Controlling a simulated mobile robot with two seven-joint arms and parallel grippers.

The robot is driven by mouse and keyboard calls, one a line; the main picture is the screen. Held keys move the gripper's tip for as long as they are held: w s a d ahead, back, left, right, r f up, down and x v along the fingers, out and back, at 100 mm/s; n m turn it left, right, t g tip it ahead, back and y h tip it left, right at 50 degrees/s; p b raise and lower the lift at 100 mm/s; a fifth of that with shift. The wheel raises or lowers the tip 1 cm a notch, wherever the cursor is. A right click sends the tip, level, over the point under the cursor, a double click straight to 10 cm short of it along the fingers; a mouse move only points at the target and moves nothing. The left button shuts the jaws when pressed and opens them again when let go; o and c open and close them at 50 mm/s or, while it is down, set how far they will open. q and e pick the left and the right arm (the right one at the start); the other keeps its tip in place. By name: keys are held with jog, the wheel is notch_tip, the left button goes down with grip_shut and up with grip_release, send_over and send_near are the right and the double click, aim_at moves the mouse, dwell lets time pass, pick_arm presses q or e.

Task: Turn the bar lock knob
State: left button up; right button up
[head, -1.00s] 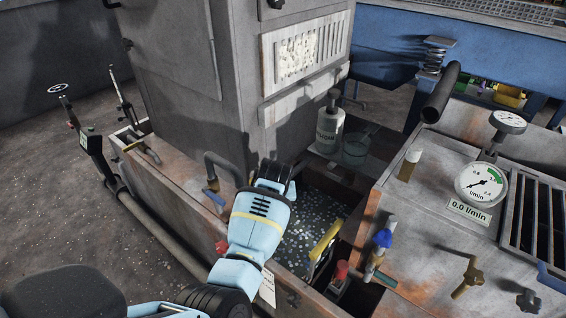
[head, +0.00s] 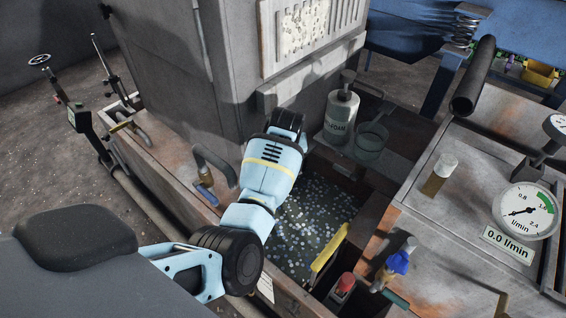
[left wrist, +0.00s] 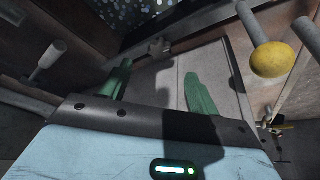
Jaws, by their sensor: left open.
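My left arm reaches in from the left in the head view, over the left side of the tank. Its fingers are hidden there behind the wrist. In the left wrist view the left gripper (left wrist: 160,88) is open, with two green fingers apart and nothing between them. A yellow rounded knob (left wrist: 271,60) on a grey stem is to the right of the fingers, apart from them. A grey peg (left wrist: 48,56) is at the left. I cannot tell which part is the bar lock knob. My right gripper is not in view.
The tank (head: 312,212) holds dark liquid with pale specks. A yellow bar (head: 329,248) and a red-topped part (head: 345,284) are at its near right. A white bottle (head: 340,115) and a glass beaker (head: 371,141) stand behind. A gauge (head: 524,211) is at the right.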

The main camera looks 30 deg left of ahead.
pick_arm(q)
jog(key=b+x, duration=0.3)
jog(key=x, duration=0.3)
jog(key=shift+f, duration=0.15)
jog(key=shift+w+a+f+b, duration=0.25)
jog(key=shift+f+b, duration=0.05)
jog(key=shift+f, duration=0.3)
jog(key=c, duration=1)
jog(key=shift+o, duration=0.2)
